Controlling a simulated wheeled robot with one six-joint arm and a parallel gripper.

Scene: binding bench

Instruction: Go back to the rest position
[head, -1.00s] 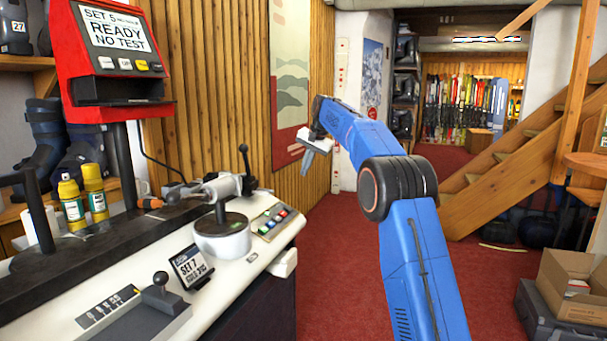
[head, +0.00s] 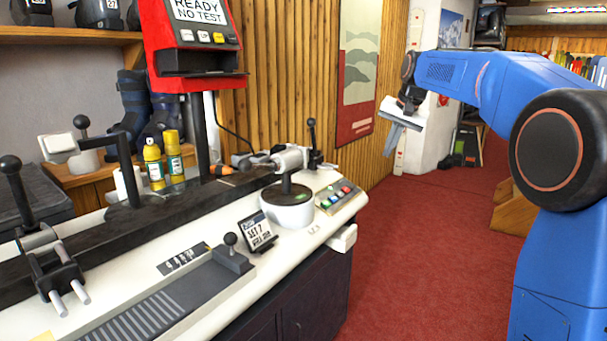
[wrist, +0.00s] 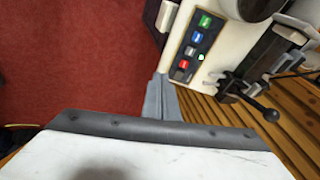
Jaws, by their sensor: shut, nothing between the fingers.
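My gripper (head: 391,137) hangs at the end of my raised blue arm, to the right of the bench, over the red carpet. Its grey fingers point down, shut and empty, below a pale plate. In the wrist view the fingers (wrist: 161,97) show as one closed grey wedge beyond the plate's dark edge. The gripper is apart from the binding bench (head: 290,240) and touches nothing that I can see.
The bench carries a button panel (head: 338,197), a small "SET 7" sign (head: 257,231) and a black-knobbed lever (head: 231,240). A red "READY NO TEST" display (head: 198,40) stands above it. Red carpet (head: 420,250) lies clear to the right.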

